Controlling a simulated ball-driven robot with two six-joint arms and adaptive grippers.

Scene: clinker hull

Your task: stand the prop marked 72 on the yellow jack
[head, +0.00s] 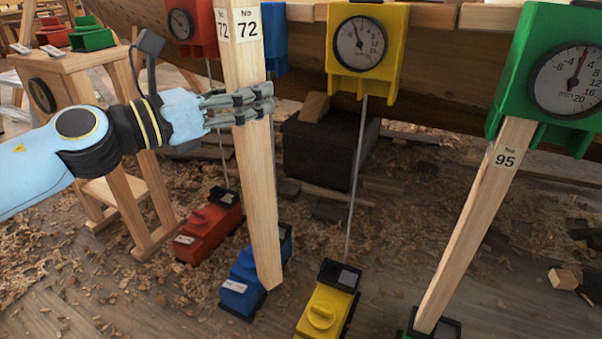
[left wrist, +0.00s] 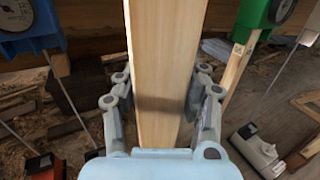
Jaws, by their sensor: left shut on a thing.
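The prop marked 72 (head: 258,180) is a long pale wooden post, nearly upright with a slight tilt. My left gripper (head: 262,103) is shut around it below its label; its top runs out of the head view. In the left wrist view the prop (left wrist: 165,75) stands between the two fingers. Its lower end overlaps the blue jack in the head view; whether it touches anything I cannot tell. The yellow jack (head: 325,311) is on the floor, right of that end, with no prop on it. The yellow gauge block (head: 371,84) is above it, joined by a thin rod. My right gripper is not seen.
The blue jack (head: 241,284) and red jack (head: 209,228) stand to the left. At right, a prop marked 95 (head: 476,220) stands between the green jack (head: 446,328) and green gauge block (head: 512,75). A wooden stand (head: 75,66) is at far left. Shavings litter the floor.

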